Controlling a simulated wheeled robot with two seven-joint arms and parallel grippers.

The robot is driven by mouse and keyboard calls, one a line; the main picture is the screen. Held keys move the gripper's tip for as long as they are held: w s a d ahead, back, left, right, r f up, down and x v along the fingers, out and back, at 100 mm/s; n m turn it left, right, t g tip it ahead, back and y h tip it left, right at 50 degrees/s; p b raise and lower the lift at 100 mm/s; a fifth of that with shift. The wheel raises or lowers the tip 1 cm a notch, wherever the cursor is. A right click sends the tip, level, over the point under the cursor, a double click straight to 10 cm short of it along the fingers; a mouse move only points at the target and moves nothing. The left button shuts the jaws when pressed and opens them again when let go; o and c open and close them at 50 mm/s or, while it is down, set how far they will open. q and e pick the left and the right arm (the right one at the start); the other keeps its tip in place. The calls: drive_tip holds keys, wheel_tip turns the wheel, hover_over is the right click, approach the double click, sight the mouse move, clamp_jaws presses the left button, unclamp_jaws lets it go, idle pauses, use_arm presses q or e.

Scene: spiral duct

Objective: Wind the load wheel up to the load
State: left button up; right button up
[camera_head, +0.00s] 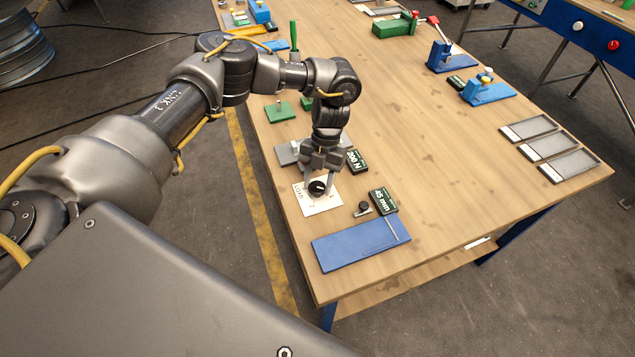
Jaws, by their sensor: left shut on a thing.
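The load wheel (317,187) is a small black knob on a white marked card (322,206) near the left edge of the wooden table. My left gripper (318,185) points down over it and is shut on it, with a finger on either side. Behind the gripper, a grey plate (287,153) is partly hidden by it. A black display (357,161) reads what looks like "200 N". A second black display (383,201) reads "45 mm" beside a small black knob (363,207). My right gripper is not in view.
A blue plate (360,243) lies near the front table edge. Green blocks (280,112) stand behind my left wrist. Three grey trays (548,146) lie at the right. Blue fixtures (487,90) stand farther back. The middle of the table is clear.

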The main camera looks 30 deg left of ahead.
use_arm(q)
drive_tip(key=m, duration=0.2)
drive_tip(key=m+y+b, duration=0.1)
drive_tip(key=m, duration=0.1)
drive_tip(key=m+y+b, duration=0.1)
drive_tip(key=m, duration=0.1)
drive_tip(key=shift+d+m+t, duration=0.25)
drive_tip(key=shift+m+t, duration=0.05)
drive_tip(key=m+y, duration=0.1)
drive_tip(key=m, duration=0.2)
drive_tip(key=m+t+y+b, duration=0.1)
drive_tip(key=m, duration=0.2)
drive_tip(key=shift+s+d+t, duration=0.15)
drive_tip(key=shift+s+t, duration=0.05)
drive_tip(key=shift+t, duration=0.1)
drive_tip(key=m+t+b, duration=0.1)
drive_tip(key=m, duration=0.2)
drive_tip(key=m+t+y+b, duration=0.1)
drive_tip(key=m, duration=0.2)
drive_tip(key=shift+s+f+m+b, duration=0.1)
drive_tip(key=shift+s+m+b, duration=0.1)
drive_tip(key=shift+m+b, duration=0.15)
drive_tip(key=m+t+b, duration=0.1)
drive_tip(key=m, duration=0.1)
drive_tip(key=m+t+b, duration=0.1)
drive_tip(key=m, duration=0.2)
drive_tip(key=shift+s+m+t+h, duration=0.2)
drive_tip(key=shift+m+t+h, duration=0.05)
drive_tip(key=shift+t+h, duration=0.05)
drive_tip(key=shift+b, duration=0.3)
